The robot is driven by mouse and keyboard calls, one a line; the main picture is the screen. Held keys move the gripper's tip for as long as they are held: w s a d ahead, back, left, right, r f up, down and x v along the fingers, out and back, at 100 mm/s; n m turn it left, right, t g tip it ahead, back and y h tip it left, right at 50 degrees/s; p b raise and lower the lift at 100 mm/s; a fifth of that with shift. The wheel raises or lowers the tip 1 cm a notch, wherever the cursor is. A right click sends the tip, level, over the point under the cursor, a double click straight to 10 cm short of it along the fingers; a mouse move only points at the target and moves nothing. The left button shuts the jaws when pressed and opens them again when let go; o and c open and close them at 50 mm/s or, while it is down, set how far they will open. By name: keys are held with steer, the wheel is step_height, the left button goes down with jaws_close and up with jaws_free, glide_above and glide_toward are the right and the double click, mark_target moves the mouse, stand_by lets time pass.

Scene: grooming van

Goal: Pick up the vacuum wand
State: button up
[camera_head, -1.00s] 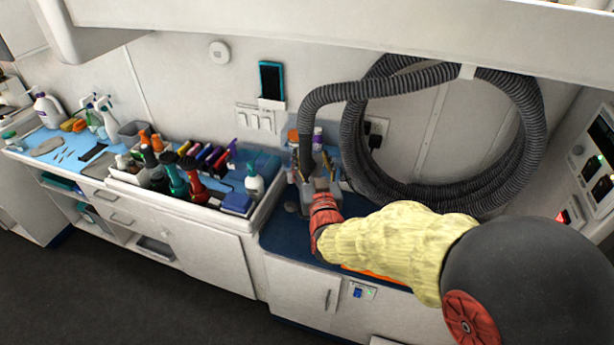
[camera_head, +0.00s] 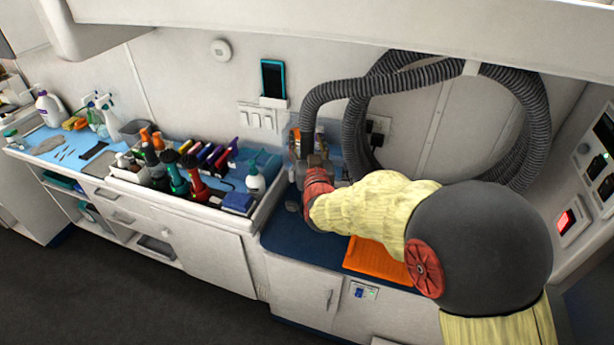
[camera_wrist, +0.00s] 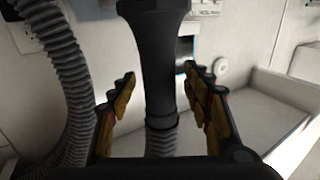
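The vacuum wand (camera_wrist: 161,60) is a black tube, wide at the top of the wrist view and narrowing downward to a collar. A grey ribbed hose (camera_wrist: 161,144) meets it below the collar. My gripper (camera_wrist: 161,76) has one yellow-padded finger on each side of the wand, with visible gaps, so it is open around it and not closed on it. In the head view my gripper (camera_head: 312,160) is at the back of the blue counter, where the hose (camera_head: 308,115) comes down. My wrist hides most of the wand there.
More grey hose hangs coiled on the wall (camera_head: 535,125). A white tray (camera_head: 205,203) of bottles and tools stands left of my gripper. An orange mat (camera_head: 375,260) lies on the blue counter (camera_head: 290,240) below my arm. A panel with a red light (camera_head: 567,222) is at right.

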jaws_close()
steer(key=shift+r, duration=0.1)
stand_by(0.4)
steer(key=shift+r, duration=0.15)
